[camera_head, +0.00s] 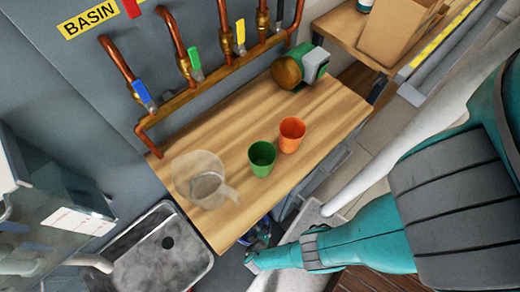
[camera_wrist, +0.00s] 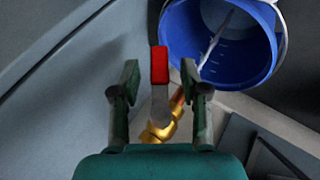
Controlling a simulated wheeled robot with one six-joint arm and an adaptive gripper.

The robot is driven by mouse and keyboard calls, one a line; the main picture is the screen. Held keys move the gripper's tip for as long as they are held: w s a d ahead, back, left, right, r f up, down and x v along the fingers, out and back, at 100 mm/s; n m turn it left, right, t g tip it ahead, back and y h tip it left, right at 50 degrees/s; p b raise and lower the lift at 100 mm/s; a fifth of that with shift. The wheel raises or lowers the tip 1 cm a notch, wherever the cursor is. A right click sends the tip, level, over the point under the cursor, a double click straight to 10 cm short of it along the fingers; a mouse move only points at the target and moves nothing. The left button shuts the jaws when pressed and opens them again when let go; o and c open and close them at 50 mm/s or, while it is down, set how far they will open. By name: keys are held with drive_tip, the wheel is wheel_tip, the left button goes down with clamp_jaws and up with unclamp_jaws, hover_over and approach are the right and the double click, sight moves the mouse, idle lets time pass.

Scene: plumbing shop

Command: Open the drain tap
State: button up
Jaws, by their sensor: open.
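In the wrist view, a tap with a red-tipped lever (camera_wrist: 160,66) and a brass body (camera_wrist: 158,132) stands in front of me. The lever's metal shank runs straight up the picture from the brass. My gripper (camera_wrist: 160,84) is open, with one finger on each side of the lever and a visible gap on both sides. A blue bucket (camera_wrist: 180,40) with marks on its inner wall lies beyond the tap at upper right. A pale streak crosses the bucket; I cannot tell if it is water. In the head view, my arm reaches below the counter and the tap is not visible.
Copper pipes with coloured levers line the wall. A metal sink (camera_head: 150,255) is at lower left.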

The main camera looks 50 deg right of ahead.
drive_tip(key=v, duration=1.1)
drive_tip(key=shift+d, duration=0.15)
idle(0.4)
drive_tip(key=s+d+r+n+t+y, duration=0.1)
drive_tip(key=s+d+r+y, duration=0.3)
drive_tip(key=s+r+y, duration=0.3)
wheel_tip(320, 180, up, 44)
drive_tip(key=w+d+t, duration=0.1)
drive_tip(key=d+t, duration=0.1)
drive_tip(key=t, duration=0.8)
drive_tip(key=shift+w+d+r+t, duration=0.25)
drive_tip(key=shift+w+d+t, duration=0.05)
drive_tip(key=shift+w+d, duration=0.1)
